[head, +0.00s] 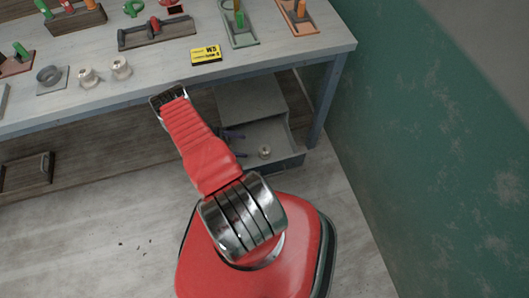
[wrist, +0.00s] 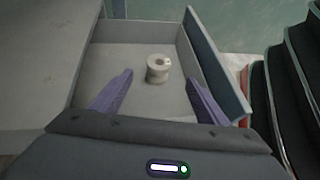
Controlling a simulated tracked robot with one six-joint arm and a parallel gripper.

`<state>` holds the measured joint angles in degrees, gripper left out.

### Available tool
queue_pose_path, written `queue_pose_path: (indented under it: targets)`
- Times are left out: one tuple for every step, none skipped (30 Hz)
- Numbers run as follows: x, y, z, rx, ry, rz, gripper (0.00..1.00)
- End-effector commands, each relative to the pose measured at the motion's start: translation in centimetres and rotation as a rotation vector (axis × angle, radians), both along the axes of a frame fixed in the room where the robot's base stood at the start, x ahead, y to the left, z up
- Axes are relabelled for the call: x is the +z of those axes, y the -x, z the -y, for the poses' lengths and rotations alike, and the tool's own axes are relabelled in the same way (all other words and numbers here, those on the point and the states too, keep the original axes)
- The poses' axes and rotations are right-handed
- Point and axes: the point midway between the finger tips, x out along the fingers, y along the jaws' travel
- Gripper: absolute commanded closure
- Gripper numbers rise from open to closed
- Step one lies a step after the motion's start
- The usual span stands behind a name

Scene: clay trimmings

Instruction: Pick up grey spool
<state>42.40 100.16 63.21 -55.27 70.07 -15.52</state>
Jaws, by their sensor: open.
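A pale grey spool (head: 264,152) stands upright inside an open drawer (head: 290,163) under the bench. In the wrist view the spool (wrist: 158,68) stands on the drawer floor, apart from the walls. My gripper (head: 242,145) is at the drawer, to the left of the spool in the head view, partly hidden by my arm. In the wrist view my gripper (wrist: 159,77) has its two purple fingers spread wide, with the spool between and slightly beyond the tips. The fingers do not appear to touch it.
The drawer's walls (wrist: 215,70) rise close around my fingers. A green wall (head: 430,130) stands at the right.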

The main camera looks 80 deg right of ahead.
Motion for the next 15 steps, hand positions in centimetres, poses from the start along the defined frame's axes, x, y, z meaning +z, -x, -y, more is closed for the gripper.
queue_pose_path:
  targets:
    - [-0.4, 0.8, 0.1, -0.001, -0.002, -0.002, 0.32]
    - [-0.7, 1.2, 0.3, -0.002, -0.002, -0.002, 0.32]
    - [-1.0, 1.7, 0.5, -0.002, -0.002, -0.002, 0.32]
    - [-1.2, 2.1, 0.6, -0.002, -0.002, -0.003, 0.32]
    - [-1.4, 2.4, 0.8, -0.001, -0.001, -0.002, 0.32]
    - [-1.7, 3.0, 0.9, -0.002, -0.002, -0.002, 0.32]
    - [-1.9, 3.4, 1.0, -0.002, -0.002, -0.002, 0.32]
    - [-2.2, 3.7, 1.2, -0.001, -0.001, -0.002, 0.32]
    - [-2.4, 4.1, 1.3, 0.0, -0.001, -0.001, 0.32]
    - [-2.6, 4.4, 1.4, 0.0, -0.001, -0.001, 0.32]
    - [-2.7, 4.7, 1.5, -0.002, -0.001, 0.0, 0.32]
    - [-2.8, 4.9, 1.7, -0.001, 0.0, 0.0, 0.32]
    - [-2.9, 5.0, 1.7, 0.0, 0.0, -0.001, 0.32]
    - [-3.0, 5.1, 1.8, 0.001, 0.0, -0.001, 0.32]
    - [-3.0, 5.2, 1.8, 0.001, 0.0, -0.001, 0.32]
